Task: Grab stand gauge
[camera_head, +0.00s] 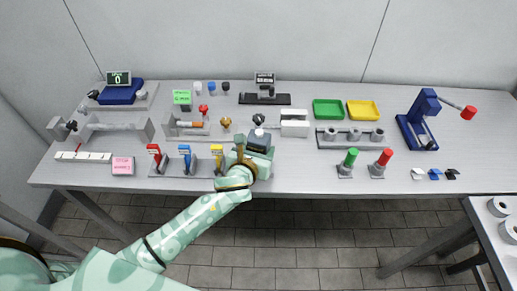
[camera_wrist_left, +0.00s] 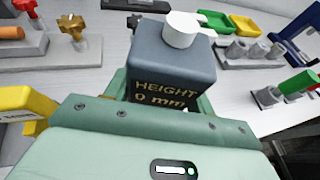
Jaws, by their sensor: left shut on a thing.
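The stand gauge (camera_head: 259,141) is a dark blue-grey block with a white knob on top. It stands upright near the front middle of the table in the head view. In the left wrist view the gauge (camera_wrist_left: 172,62) fills the upper middle, and its face reads "HEIGHT 0 mm". My left gripper (camera_head: 250,153) is pale green and reaches in from the front. It is shut on the gauge, with its fingers on either side of the block. The lower part of the gauge is hidden by my gripper. I cannot tell whether its base touches the table. My right gripper is not in view.
Close left stand a yellow-handled clamp (camera_head: 216,153) and blue (camera_head: 185,153) and red (camera_head: 154,152) ones. A grey block fixture (camera_head: 294,123) is just behind right. A black stand (camera_head: 265,99), green tray (camera_head: 328,110) and yellow tray (camera_head: 363,110) lie farther back.

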